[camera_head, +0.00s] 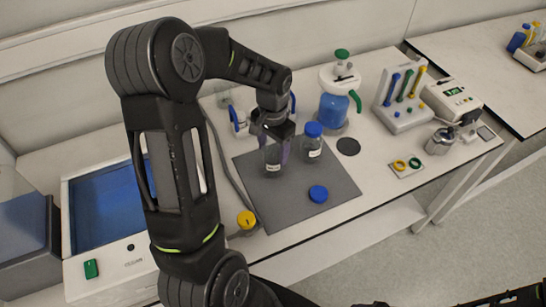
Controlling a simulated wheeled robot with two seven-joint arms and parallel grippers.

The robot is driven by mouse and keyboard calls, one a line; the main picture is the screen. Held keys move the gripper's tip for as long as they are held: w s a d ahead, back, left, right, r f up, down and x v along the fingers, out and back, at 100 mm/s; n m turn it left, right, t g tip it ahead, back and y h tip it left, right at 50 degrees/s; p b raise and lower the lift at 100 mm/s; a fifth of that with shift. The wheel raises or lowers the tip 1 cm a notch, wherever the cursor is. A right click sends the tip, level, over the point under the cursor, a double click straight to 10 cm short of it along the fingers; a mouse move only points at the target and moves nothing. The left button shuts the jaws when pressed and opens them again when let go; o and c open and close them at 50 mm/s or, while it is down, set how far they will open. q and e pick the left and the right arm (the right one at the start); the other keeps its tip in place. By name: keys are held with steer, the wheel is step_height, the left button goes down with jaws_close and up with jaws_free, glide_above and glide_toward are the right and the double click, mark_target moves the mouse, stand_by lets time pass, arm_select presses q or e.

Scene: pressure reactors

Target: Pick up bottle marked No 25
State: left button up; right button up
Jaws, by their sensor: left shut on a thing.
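My left gripper (275,147) points down over the grey mat (335,188) and is shut on a clear bottle (272,160) with a white label. That bottle shows no cap; its top is partly hidden by the fingers. A second clear bottle (312,146) with a blue cap stands upright on the mat just to the right. The labels are too small to read, so I cannot tell which bottle is No 25. A loose blue cap (318,194) lies on the mat. My right gripper is not in view; only dark arm parts show at the lower right.
A blue-filled vessel (333,108) with green fittings stands behind the mat. A tube rack (402,100), a white device (452,101) and a metal container (440,141) stand to the right.

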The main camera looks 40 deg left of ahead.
arm_select(q)
steer(key=c, duration=1)
step_height(320, 180, up, 10)
steer(key=shift+r+b, duration=0.1)
steer(key=shift+b, duration=0.55)
steer(key=shift+c, duration=0.2)
